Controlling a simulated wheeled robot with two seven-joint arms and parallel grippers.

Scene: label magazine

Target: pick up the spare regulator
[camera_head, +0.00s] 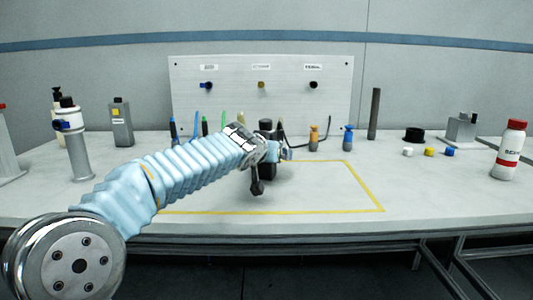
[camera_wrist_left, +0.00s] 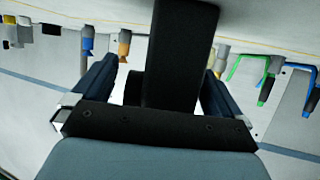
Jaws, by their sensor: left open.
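My left gripper (camera_head: 268,157) reaches over the table from the left, with its fingers open. In the wrist view the two dark fingers of the gripper (camera_wrist_left: 155,86) stand apart on either side of a black upright body (camera_wrist_left: 178,50). In the head view a black shape (camera_head: 266,125) shows just above and behind the gripper, partly hidden by it. This black body may be the spare regulator, but no label shows. I cannot tell whether the fingers touch it.
The table carries a yellow outline (camera_head: 370,190). An orange-topped bottle (camera_head: 314,138) and a blue-topped bottle (camera_head: 348,138) stand right of the gripper. Several coloured tools stand behind it. A white panel (camera_head: 220,120) stands at the back. The outline's right part is clear.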

